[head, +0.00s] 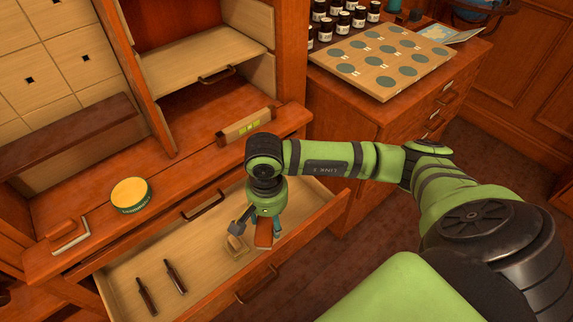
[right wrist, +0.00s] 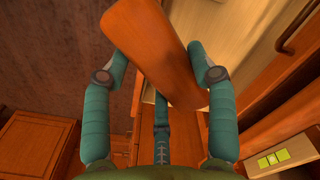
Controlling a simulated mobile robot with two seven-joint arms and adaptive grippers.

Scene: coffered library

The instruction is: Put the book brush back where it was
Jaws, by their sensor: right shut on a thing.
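The book brush, an orange-brown wooden block (head: 264,234), is between the fingers of my right gripper (head: 258,232). It is over the right part of the open drawer (head: 205,250); I cannot tell whether it touches the drawer floor. In the right wrist view the brush (right wrist: 160,48) shows as a long rounded wooden back, tilted, with the teal fingers of the right gripper (right wrist: 163,75) on either side. Its bristles are hidden. My left gripper is in neither view.
A round yellow-topped tin (head: 131,194) and a wooden block with a yellow-green label (head: 246,126) stand on the ledge. A specimen board (head: 380,60) lies on the right cabinet.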

